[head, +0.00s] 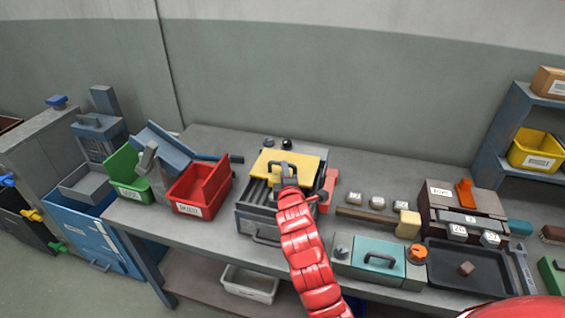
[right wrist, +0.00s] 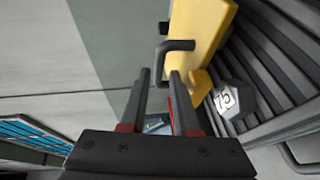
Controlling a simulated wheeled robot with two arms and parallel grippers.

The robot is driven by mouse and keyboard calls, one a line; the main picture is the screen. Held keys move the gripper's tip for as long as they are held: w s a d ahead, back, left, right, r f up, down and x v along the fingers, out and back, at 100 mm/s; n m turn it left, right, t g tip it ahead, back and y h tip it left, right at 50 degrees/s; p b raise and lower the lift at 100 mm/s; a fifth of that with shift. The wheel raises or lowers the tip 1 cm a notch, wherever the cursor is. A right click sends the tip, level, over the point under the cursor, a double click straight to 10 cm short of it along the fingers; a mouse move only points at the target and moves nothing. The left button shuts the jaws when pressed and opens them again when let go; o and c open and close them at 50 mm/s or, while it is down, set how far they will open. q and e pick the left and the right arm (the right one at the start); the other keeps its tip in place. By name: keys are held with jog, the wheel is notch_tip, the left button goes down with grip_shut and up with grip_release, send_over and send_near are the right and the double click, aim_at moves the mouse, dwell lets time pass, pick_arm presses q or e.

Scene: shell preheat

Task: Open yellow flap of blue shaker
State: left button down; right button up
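The shaker (head: 250,222) is a blue-grey box with dark slats on top, standing on the workbench in the head view. Its yellow flap (head: 308,163) covers the rear part of the top. The flap (right wrist: 207,30) also shows in the right wrist view with a dark bar handle (right wrist: 178,45). My right gripper (head: 286,176) is over the shaker at the flap. In the right wrist view its two fingers (right wrist: 160,82) are apart with nothing between them, and the handle lies just beyond the tips. The arm partly hides the shaker's front. My left gripper is not in view.
A red bin (head: 187,207) and a green bin (head: 122,170) stand left of the shaker. A small block marked 75 (right wrist: 232,98) sits by the slats. A red part (head: 329,188) is close on the right. A teal-lidded box (head: 372,257) stands at front right.

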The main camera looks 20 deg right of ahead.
jog(key=shift+p+x, duration=0.45)
jog(key=shift+x, duration=1.9)
grip_shut()
